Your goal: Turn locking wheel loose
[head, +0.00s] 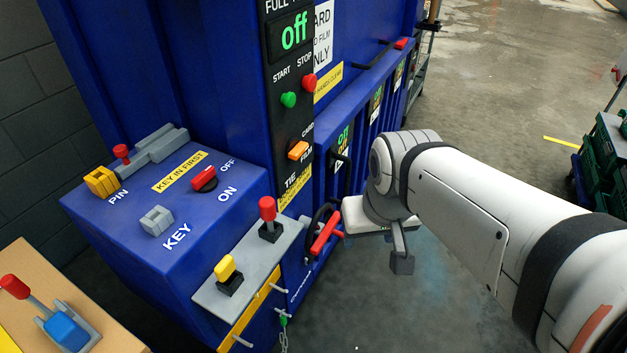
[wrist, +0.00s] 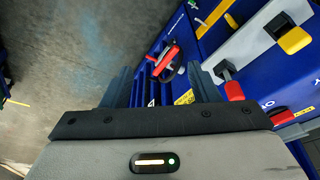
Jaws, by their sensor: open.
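The locking wheel (head: 322,222) is a dark ring with a red bar handle, on the side of the blue machine in the head view. It also shows in the wrist view (wrist: 165,62), beyond the space between my fingers. My gripper (wrist: 160,80) is open and empty, with its two dark fingers spread to either side of the wheel in the picture. They appear apart from the wheel. In the head view my gripper (head: 398,250) is just right of the wheel, partly hidden by my wrist.
A grey panel with a red lever (head: 267,212) and a yellow lever (head: 226,270) stands close left of the wheel. Green crates (head: 604,150) stand at far right. The floor between is open.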

